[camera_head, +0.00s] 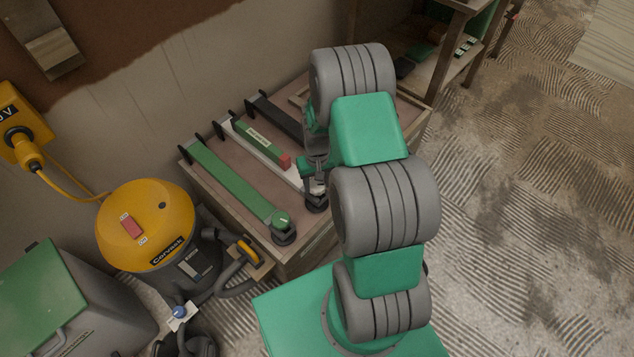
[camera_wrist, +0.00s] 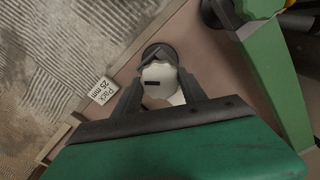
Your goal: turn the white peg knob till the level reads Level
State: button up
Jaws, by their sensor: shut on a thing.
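The white peg knob (camera_wrist: 158,78) is round with a dark slot mark, on a dark round base. In the wrist view it sits between the two dark fingers of my gripper (camera_wrist: 160,92), which is shut on it. In the head view my gripper (camera_head: 314,182) is over the near end of the white strip (camera_head: 229,133), and my arm hides most of the knob. A green level (camera_head: 257,138) lies along the white strip, with a pale label and a red block (camera_head: 285,161) at its near end. The label's words are too small to read.
A green strip with a green knob (camera_head: 281,219) lies left of the white one, and a dark strip (camera_head: 272,115) lies right. A tag reading "Pack 25 mm" (camera_wrist: 103,91) is beside the white knob. A yellow vacuum (camera_head: 146,222) stands left of the bench.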

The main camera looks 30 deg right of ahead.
jog(key=m, duration=0.5)
jog(key=shift+m, duration=0.3)
jog(key=shift+w, duration=0.1)
dwell(0.3)
jog(key=o, duration=1.4)
jog(key=shift+c, duration=0.2)
notch_tip(320, 180, up, 8)
jog(key=shift+f+p, duration=0.1)
jog(key=shift+p, duration=0.6)
